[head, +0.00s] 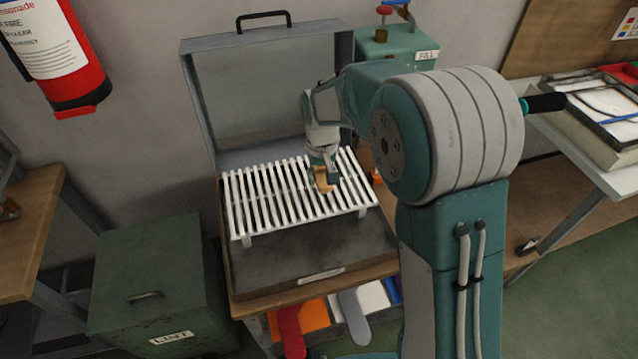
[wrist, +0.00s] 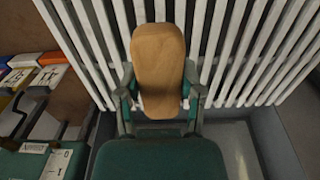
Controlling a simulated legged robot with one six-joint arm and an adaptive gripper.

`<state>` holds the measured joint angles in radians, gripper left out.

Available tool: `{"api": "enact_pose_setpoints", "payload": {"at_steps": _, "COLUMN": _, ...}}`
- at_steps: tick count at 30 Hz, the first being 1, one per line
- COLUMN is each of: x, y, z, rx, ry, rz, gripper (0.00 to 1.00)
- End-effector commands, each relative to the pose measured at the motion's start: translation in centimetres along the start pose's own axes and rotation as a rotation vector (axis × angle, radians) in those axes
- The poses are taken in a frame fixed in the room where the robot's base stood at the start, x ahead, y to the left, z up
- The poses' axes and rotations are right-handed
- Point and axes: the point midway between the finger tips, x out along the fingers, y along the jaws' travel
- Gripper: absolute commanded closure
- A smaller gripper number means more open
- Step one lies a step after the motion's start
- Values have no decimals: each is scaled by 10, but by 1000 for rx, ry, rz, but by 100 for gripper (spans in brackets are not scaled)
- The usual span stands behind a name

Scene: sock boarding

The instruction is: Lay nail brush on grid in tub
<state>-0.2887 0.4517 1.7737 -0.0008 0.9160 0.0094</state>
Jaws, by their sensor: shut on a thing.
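The nail brush (wrist: 158,62) has a light wooden back, which fills the middle of the wrist view; its bristles are hidden. My gripper (wrist: 160,98) is shut on it, one finger on each side. In the head view the brush (head: 322,181) shows as a small tan piece below my gripper (head: 325,165), over the right half of the grid. The white slatted grid (head: 275,205) sits in the grey open tub (head: 310,262), and its slats also show behind the brush in the wrist view (wrist: 250,45). I cannot tell whether the brush touches the slats.
The tub's raised lid (head: 260,85) stands behind the grid. A green lint bin (head: 160,280) is at left, and a green canister (head: 395,45) stands behind at right. Colored items (head: 320,315) lie on a shelf below the tub. The grid's left half is clear.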

Motion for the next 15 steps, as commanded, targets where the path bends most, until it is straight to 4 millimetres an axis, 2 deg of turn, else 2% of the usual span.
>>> {"api": "enact_pose_setpoints", "payload": {"at_steps": 3, "x": 10, "y": -4, "z": -6, "rx": -1, "ry": -1, "rz": 0, "gripper": 98}}
{"api": "enact_pose_setpoints", "payload": {"at_steps": 9, "x": 36, "y": -4, "z": -5, "rx": -1, "ry": -1, "rz": 1, "gripper": 98}}
{"api": "enact_pose_setpoints", "payload": {"at_steps": 15, "x": 36, "y": -3, "z": -5, "rx": -1, "ry": 1, "rz": 1, "gripper": 98}}
